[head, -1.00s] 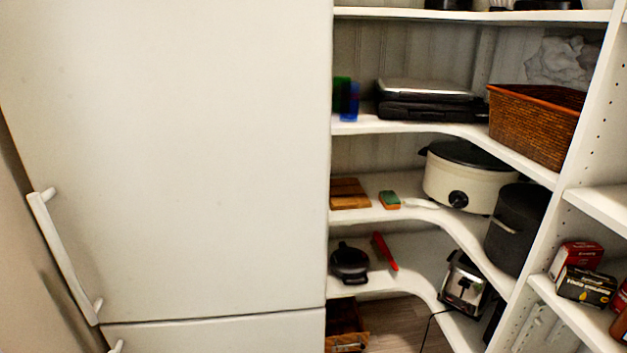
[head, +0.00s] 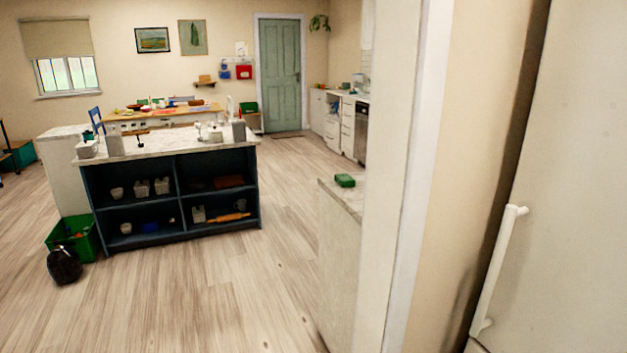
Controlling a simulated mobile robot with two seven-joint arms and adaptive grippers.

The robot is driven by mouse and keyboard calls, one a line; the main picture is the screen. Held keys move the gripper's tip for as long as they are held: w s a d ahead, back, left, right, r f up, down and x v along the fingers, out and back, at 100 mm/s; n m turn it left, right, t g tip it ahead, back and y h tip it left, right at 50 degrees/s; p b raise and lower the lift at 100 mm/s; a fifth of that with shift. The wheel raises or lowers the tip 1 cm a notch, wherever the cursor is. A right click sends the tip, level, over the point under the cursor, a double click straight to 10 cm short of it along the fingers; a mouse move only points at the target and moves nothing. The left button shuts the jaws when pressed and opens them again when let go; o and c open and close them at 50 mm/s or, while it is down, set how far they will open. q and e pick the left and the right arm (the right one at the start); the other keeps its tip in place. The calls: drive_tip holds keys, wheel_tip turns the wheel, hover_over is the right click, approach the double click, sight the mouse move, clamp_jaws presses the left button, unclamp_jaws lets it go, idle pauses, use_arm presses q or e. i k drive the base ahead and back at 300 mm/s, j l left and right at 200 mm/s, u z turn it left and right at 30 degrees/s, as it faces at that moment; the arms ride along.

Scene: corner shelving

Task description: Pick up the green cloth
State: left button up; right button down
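A small green item (head: 345,180) lies on the end of a pale counter (head: 341,196), right of the middle of the head view. It looks like a folded cloth or a sponge; I cannot tell which at this distance. Part of that counter is hidden behind a wall edge. Neither of my grippers shows in the head view.
A kitchen island (head: 172,190) with dark open shelves stands at the left. A green crate (head: 85,240) and a black bag-like object (head: 64,265) are on the floor beside it. A wall edge (head: 405,180) and a white fridge (head: 570,180) fill the right. The wooden floor (head: 240,300) between is clear.

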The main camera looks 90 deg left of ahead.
sight(344, 179)
drive_tip(key=u, duration=2.6)
drive_tip(key=i+j+z, duration=0.15)
drive_tip(key=i+j, duration=0.85)
